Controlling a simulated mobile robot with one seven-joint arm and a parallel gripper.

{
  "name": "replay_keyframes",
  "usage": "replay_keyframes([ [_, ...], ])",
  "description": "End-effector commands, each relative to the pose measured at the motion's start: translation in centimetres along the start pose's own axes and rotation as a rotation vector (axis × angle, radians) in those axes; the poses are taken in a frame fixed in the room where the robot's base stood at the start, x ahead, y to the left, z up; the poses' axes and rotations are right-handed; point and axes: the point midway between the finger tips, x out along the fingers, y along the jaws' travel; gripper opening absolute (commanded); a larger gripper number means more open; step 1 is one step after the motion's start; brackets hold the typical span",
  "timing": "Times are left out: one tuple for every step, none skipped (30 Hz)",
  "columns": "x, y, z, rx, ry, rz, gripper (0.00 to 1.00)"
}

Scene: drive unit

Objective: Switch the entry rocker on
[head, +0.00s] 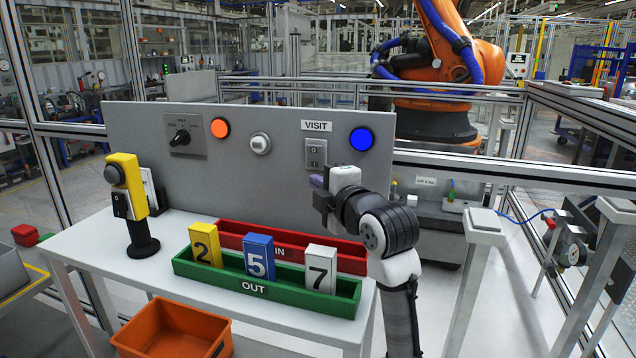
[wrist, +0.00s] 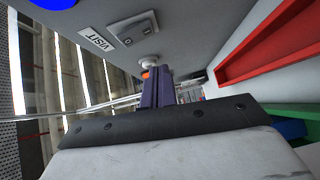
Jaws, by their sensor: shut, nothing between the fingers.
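A grey rocker switch (head: 315,152) sits on the upright grey panel below a label reading VISIT (head: 316,126). It also shows in the wrist view (wrist: 137,29), top centre. A second, dark rocker (head: 122,205) is on the front of a yellow box on a black stand at the table's left. No label reading ENTRY is legible, and I cannot tell either rocker's position. My gripper (head: 318,182) is shut and empty, just below the VISIT rocker in the head view. Its purple fingers (wrist: 157,90) are together in the wrist view; no contact is visible.
The panel also carries a black rotary knob (head: 182,137), an orange button (head: 220,128), a white button (head: 260,143) and a blue button (head: 361,139). A green OUT tray (head: 190,270) with numbered blocks and a red IN tray (head: 345,262) stand below.

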Motion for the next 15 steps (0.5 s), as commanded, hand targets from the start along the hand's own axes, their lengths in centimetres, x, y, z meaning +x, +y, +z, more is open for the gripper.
replay_keyframes([
  [-1.2, -0.6, 0.1, 0.0, 0.0, 0.001, 0.0],
  [-1.9, -0.8, 0.1, 0.0, -0.001, 0.0, 0.0],
  [-2.8, -0.9, 0.1, -0.001, -0.001, 0.0, 0.0],
  [-3.3, -1.0, 0.1, 0.0, 0.0, -0.001, 0.0],
  [-3.9, -1.1, 0.1, 0.0, 0.0, -0.001, 0.0],
  [-4.6, -1.1, 0.1, 0.001, 0.0, -0.001, 0.0],
  [-5.0, -1.2, 0.1, 0.001, 0.0, -0.002, 0.0],
  [-5.4, -1.2, 0.1, 0.001, 0.0, -0.001, 0.0],
  [-5.9, -1.3, 0.1, 0.001, 0.001, -0.001, 0.0],
  [-6.2, -1.3, 0.1, 0.001, 0.001, -0.001, 0.0],
  [-6.4, -1.4, 0.1, 0.002, 0.001, -0.002, 0.0],
  [-6.7, -1.4, 0.1, 0.001, 0.002, -0.003, 0.0],
  [-6.8, -1.4, 0.1, 0.001, 0.002, -0.003, 0.0],
  [-6.9, -1.4, 0.1, 0.001, 0.002, -0.003, 0.0],
  [-7.0, -1.4, 0.1, 0.001, 0.002, -0.003, 0.0],
])
